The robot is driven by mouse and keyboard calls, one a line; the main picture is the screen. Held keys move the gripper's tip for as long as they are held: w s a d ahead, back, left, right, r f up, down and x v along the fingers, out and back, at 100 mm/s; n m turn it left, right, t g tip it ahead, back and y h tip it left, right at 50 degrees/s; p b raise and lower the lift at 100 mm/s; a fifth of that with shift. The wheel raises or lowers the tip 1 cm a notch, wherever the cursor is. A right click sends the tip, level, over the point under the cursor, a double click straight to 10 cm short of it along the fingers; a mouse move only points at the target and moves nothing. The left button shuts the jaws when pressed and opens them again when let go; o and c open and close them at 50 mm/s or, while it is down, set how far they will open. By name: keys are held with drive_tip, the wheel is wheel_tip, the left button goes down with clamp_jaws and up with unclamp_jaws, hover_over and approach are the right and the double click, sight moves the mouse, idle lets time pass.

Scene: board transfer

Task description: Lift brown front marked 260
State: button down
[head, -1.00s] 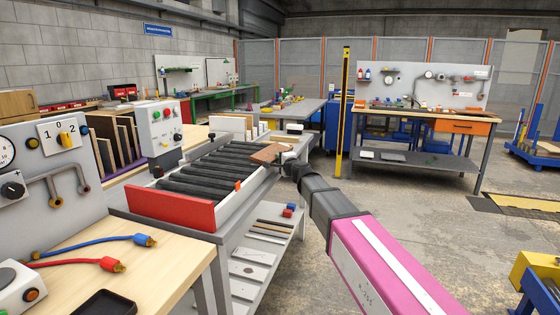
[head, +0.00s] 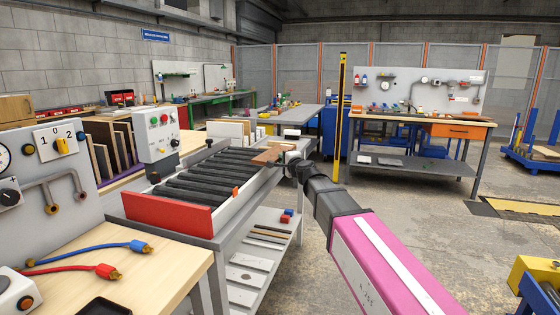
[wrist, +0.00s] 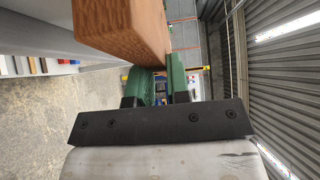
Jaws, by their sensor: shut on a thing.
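The brown front (head: 267,156) is a flat wood-coloured board at the far right end of the roller conveyor (head: 195,184). In the wrist view the brown front (wrist: 120,28) fills the upper middle, with its grained edge close to the camera. My gripper (head: 289,165) reaches it from the right and is shut on its near end. The green fingers (wrist: 160,84) show just below and right of the board. No 260 mark is readable. I cannot tell whether the board touches the rollers.
A red end plate (head: 165,213) closes the conveyor's near end. A grey control box (head: 160,134) stands on its left. Upright boards (head: 231,130) stand behind it. A yellow post (head: 340,115) rises behind my arm. The floor to the right is mostly open.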

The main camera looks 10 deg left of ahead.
drive_tip(key=s+d+r, duration=0.3)
drive_tip(key=s+d, duration=0.2)
drive_tip(key=s, duration=0.1)
drive_tip(key=shift+s+d, duration=0.25)
drive_tip(key=shift+d, duration=0.05)
